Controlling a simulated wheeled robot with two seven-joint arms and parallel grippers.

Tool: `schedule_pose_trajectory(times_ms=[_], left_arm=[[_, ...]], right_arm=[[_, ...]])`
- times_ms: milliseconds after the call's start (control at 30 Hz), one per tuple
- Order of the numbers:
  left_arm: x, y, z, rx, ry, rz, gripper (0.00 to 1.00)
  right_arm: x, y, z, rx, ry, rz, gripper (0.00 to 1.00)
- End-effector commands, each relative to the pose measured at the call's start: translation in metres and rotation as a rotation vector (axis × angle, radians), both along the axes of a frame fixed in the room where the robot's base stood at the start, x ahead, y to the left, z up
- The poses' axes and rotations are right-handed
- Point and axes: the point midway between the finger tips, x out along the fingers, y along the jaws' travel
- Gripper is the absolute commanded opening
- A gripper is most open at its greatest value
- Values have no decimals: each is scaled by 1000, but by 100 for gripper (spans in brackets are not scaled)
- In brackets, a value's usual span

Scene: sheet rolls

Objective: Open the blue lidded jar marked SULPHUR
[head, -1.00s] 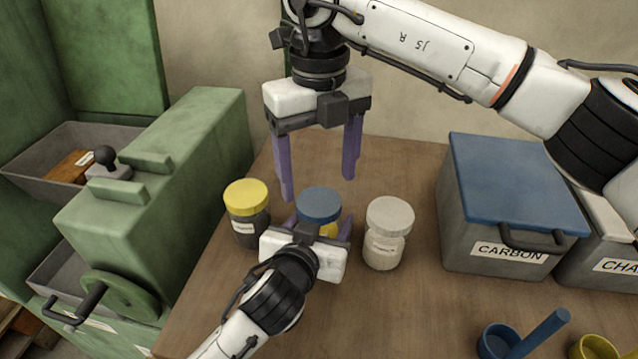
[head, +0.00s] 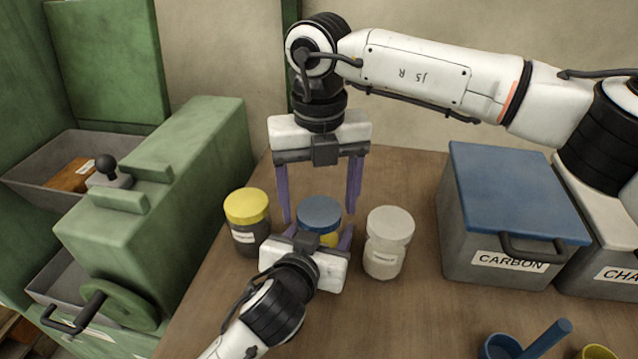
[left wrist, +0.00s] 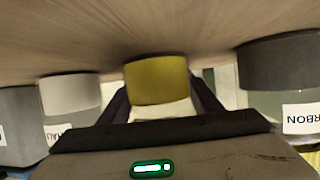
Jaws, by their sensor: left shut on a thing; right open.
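The blue-lidded jar (head: 320,214) stands upright on the wooden table, with its yellow body just showing below the lid. My left gripper (head: 318,238) is shut on its body from the near side. In the left wrist view, turned upside down, the jar's yellow contents (left wrist: 157,82) and a white label show between the fingers; the lettering is not readable. My right gripper (head: 319,217) is open, fingers pointing down, its tips to the left and right of the blue lid. I cannot tell whether they touch it. The lid sits on the jar.
A yellow-lidded jar (head: 247,222) stands close on the left and a white-lidded jar (head: 387,243) close on the right. A blue-lidded bin marked CARBON (head: 507,216) is further right. A green machine (head: 165,200) with a crank stands left. A blue scoop cup (head: 500,346) is at front right.

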Motion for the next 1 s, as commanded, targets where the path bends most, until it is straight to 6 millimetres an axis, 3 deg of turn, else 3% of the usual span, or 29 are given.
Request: schedule_pose_trajectory(times_ms=[300,567,1000], left_arm=[[0,0,0,0,0,0,0],[0,0,0,0,0,0,0],[0,0,0,0,0,0,0]], right_arm=[[0,0,-4,-1,0,1,71],[0,0,-3,-1,0,1,29],[0,0,-3,-1,0,294,29]])
